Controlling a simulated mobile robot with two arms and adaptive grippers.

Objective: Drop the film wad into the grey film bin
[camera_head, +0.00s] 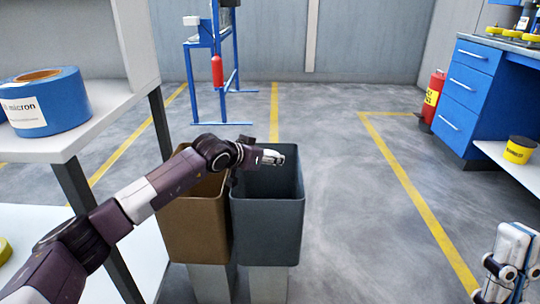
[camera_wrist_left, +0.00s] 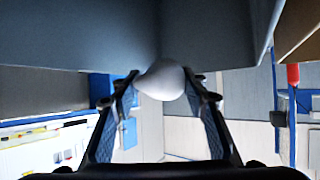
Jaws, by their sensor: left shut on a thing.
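The grey film bin (camera_head: 268,228) stands on the floor at the centre of the head view, open at the top. My left gripper (camera_head: 274,157) is over its opening. In the left wrist view the left gripper (camera_wrist_left: 160,88) is shut on the film wad (camera_wrist_left: 160,80), a pale rounded lump between its fingertips. Grey bin walls (camera_wrist_left: 80,30) fill the top of that view. In the head view the wad is hard to tell apart from the fingertips. My right gripper (camera_head: 505,275) hangs at the lower right, away from the bins; its finger gap is unclear.
A brown bin (camera_head: 195,232) stands directly left of the grey one, partly behind my left arm. A shelf with a blue film roll (camera_head: 62,105) is at the left. A blue drawer cabinet (camera_head: 465,95) and red extinguisher (camera_head: 433,98) stand at the right. Floor right of the bins is clear.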

